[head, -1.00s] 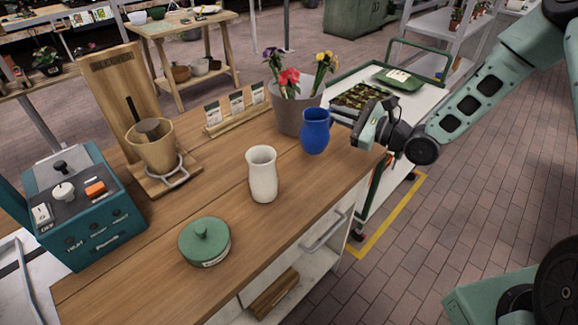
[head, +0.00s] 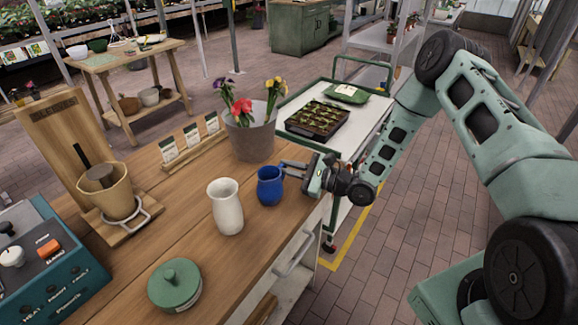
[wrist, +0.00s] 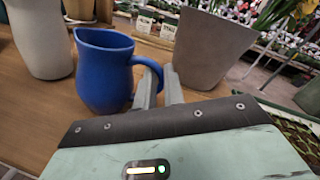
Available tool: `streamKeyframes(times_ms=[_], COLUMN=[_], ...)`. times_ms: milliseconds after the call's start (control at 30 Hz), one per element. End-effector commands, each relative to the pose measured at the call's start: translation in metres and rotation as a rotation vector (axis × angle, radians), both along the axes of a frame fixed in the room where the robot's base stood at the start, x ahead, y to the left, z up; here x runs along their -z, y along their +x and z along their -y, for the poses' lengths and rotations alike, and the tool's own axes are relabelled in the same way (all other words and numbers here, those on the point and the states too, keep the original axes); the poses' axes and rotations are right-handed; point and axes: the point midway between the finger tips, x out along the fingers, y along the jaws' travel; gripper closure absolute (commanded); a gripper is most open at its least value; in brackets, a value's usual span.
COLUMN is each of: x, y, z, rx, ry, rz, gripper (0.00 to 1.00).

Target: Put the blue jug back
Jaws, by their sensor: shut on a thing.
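The blue jug (head: 269,187) stands upright on the wooden counter (head: 205,262), right of the white vase (head: 226,207) and in front of the grey flower pot (head: 250,138). My gripper (head: 290,169) reaches in from the right, its fingers at the jug's handle side. In the wrist view the jug (wrist: 103,72) has its handle toward me, and the fingers (wrist: 158,88) are shut on that handle. The fingertips are partly hidden behind the handle.
A green lidded pot (head: 175,286) sits at the counter's front. Seed packets on a wooden stand (head: 190,143) are behind the vase. A trolley (head: 355,138) with a seedling tray (head: 318,119) stands beyond the counter's right edge. Bare counter lies between vase and green pot.

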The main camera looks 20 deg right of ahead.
Motion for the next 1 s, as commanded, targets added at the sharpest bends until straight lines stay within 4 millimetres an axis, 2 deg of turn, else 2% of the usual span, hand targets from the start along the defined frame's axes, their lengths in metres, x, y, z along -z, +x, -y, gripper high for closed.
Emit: streamKeyframes(times_ms=[333, 400, 433, 800, 1000], x=[0.004, 0.003, 0.003, -0.003, 0.003], y=[0.000, 0.000, 0.000, 0.000, -0.021], z=[0.000, 0.000, 0.000, 0.000, 0.024], rx=[0.000, 0.001, 0.001, 0.000, 0.004], ry=[0.002, 0.000, 0.000, 0.000, 0.000], rz=[0.002, 0.000, 0.000, 0.001, 0.000], gripper=[1.00, 0.76, 0.68, 0.68, 0.68])
